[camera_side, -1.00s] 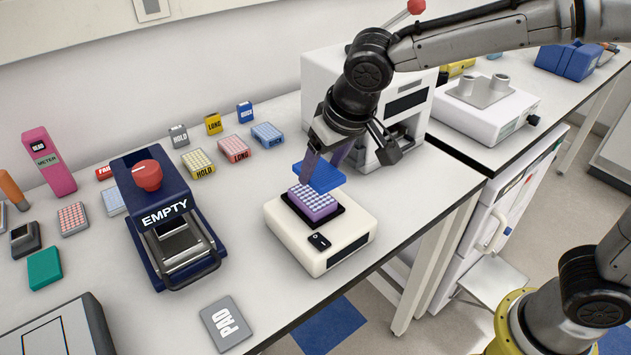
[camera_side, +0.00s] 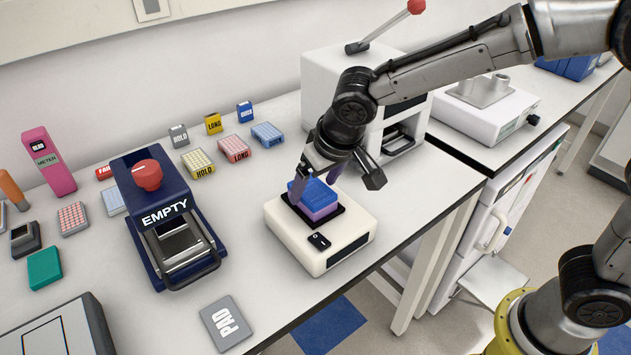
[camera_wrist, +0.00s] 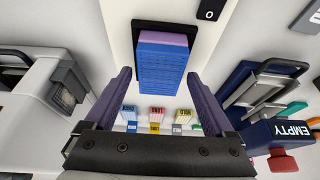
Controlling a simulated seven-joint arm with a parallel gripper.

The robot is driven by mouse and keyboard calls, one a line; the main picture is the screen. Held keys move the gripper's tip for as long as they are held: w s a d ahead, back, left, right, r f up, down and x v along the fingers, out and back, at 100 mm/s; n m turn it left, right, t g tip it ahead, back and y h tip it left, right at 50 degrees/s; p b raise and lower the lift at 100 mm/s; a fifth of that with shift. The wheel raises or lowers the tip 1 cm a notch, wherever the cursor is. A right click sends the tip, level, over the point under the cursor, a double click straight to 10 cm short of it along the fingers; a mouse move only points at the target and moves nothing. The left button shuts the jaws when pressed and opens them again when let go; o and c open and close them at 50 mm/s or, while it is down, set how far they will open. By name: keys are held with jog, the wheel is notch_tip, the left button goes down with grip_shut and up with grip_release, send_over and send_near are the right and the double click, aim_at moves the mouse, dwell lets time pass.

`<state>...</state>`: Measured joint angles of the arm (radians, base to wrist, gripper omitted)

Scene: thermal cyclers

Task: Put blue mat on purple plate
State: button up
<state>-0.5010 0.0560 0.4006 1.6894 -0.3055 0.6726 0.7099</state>
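The blue mat (camera_side: 314,194) lies on top of the purple plate (camera_side: 319,212), which sits in the dark recess of a cream-coloured device (camera_side: 345,256). In the wrist view the blue mat (camera_wrist: 162,65) covers most of the purple plate (camera_wrist: 164,39), with a purple strip showing at the far edge. My gripper (camera_wrist: 160,76) is open around the mat, with a visible gap between each finger and the mat's sides. In the side view my gripper (camera_side: 316,184) is low over the device.
A navy press marked EMPTY (camera_side: 165,222) stands left of the device. A grey PAD block (camera_side: 226,323) lies near the front edge. Several coloured plates and labelled blocks (camera_side: 233,149) stand behind. A white machine (camera_side: 325,85) stands close behind my gripper.

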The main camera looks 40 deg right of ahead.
jog(key=shift+o, duration=0.4)
jog(key=shift+r, duration=0.25)
jog(key=v, duration=1.1)
jog(key=shift+s+r, duration=0.25)
jog(key=shift+r, duration=0.1)
jog(key=s+d, duration=1)
jog(key=d, duration=0.3)
jog(key=s+d+f, duration=0.2)
jog(key=s, duration=0.3)
jog(key=s+d+f+t, duration=0.1)
jog(key=s+d+f, duration=0.1)
jog(key=s, duration=0.3)
jog(key=shift+s+d, duration=0.25)
jog(key=shift+d, duration=0.25)
